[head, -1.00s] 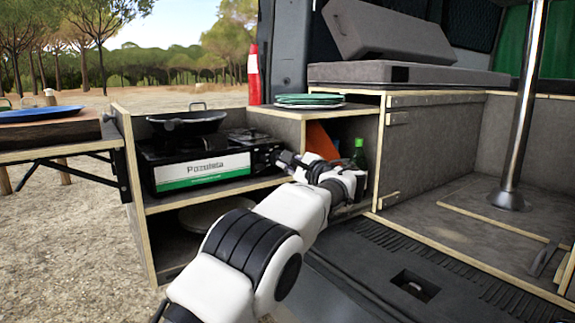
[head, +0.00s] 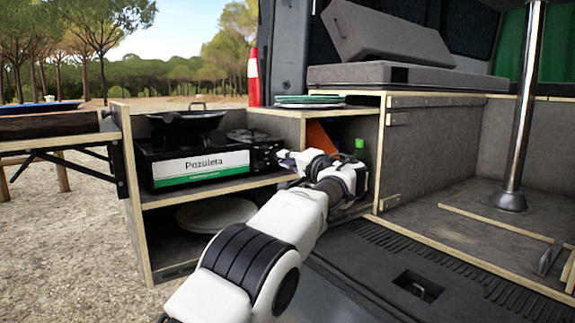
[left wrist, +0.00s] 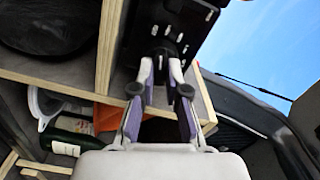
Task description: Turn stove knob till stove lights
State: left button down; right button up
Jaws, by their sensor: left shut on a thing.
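The portable stove (head: 203,166), black with a white and green "Pozuleta" label, sits on the upper shelf of the wooden cabinet. A black pan (head: 187,121) is on top of it, and I see no flame. My left gripper (head: 281,156) reaches the stove's right end, where the arm partly hides the knob. In the left wrist view the gripper (left wrist: 166,66) is shut on the dark stove knob (left wrist: 164,47), on the stove's black control face (left wrist: 190,22). The knob is mostly covered by the fingers. My right gripper is not in view.
Green plates (head: 309,100) lie on the cabinet top right of the stove. A pale plate (head: 216,215) is on the lower shelf. The wooden shelf edges (head: 222,190) are close to my arm.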

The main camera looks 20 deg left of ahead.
pick_arm(q)
jog(key=shift+n+b, duration=0.35)
jog(key=shift+n, duration=0.95)
jog(key=c, duration=1.2)
grip_release()
